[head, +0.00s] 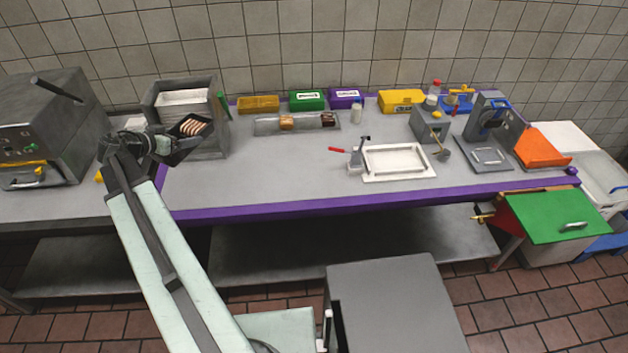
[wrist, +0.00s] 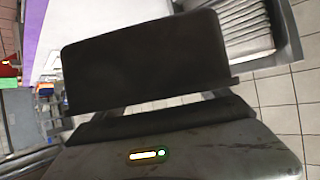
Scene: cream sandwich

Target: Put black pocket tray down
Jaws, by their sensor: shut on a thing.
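The black pocket tray (head: 189,142) is up at the left in the head view, with a tan and reddish striped item (head: 193,127) in it. My gripper (head: 163,143) is shut on the tray's left side and holds it raised and tilted, in front of the grey box. In the wrist view the tray shows as a dark flat panel (wrist: 145,62) just beyond my gripper jaws (wrist: 160,121). The striped item is hidden there. I cannot tell the exact gap between the tray and the grey box.
The grey open-topped box (head: 203,142) stands just behind the tray, and a grey machine (head: 48,125) stands at far left. The grey table top (head: 260,175) with a purple edge is clear at front left. A shallow tray (head: 265,126) with bread pieces lies at the back. A white tray (head: 432,172) lies right.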

